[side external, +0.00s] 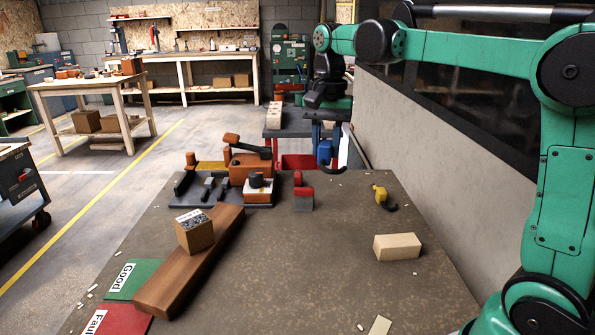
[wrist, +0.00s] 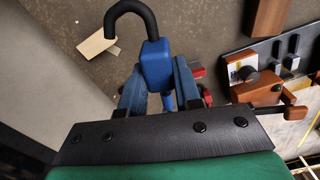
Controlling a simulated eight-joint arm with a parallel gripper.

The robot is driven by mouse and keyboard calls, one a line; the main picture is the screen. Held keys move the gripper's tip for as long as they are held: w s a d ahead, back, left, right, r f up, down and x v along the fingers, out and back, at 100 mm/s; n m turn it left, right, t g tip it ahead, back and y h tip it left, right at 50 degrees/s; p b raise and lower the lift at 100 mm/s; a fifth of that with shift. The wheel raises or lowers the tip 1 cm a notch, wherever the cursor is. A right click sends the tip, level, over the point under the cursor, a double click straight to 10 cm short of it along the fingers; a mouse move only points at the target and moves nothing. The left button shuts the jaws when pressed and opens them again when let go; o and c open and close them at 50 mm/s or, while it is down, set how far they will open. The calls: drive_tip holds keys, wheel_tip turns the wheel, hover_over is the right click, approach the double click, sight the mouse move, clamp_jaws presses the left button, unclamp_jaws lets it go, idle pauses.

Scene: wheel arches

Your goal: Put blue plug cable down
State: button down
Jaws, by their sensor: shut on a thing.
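The blue plug cable is a blue plug body (side external: 325,152) with a short black hooked cable. My gripper (side external: 326,136) is shut on it and holds it above the far edge of the table (side external: 300,265), in the air. In the wrist view the blue plug (wrist: 155,66) sits between the two blue fingers of my gripper (wrist: 158,78), and its black cable (wrist: 130,14) curls away from the fingers. A yellow plug (side external: 380,194) with a black cable lies on the table, nearer and to the right of the blue one.
A red and grey block (side external: 303,197) and an orange-and-black fixture (side external: 245,170) stand along the far side. A wooden beam (side external: 190,270) carries a labelled box (side external: 194,234). A pale block (side external: 397,247) lies at right. The table's middle is clear. A wall (side external: 430,170) runs along the right.

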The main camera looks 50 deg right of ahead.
drive_tip(key=a+n, duration=0.3)
drive_tip(key=a, duration=0.4)
hover_over(301, 268)
wheel_tip(301, 268, down, 16)
drive_tip(key=shift+r, duration=0.1)
drive_tip(key=shift+f, duration=2.1)
drive_tip(key=shift+f, duration=0.1)
drive_tip(key=c, duration=0.6)
unclamp_jaws()
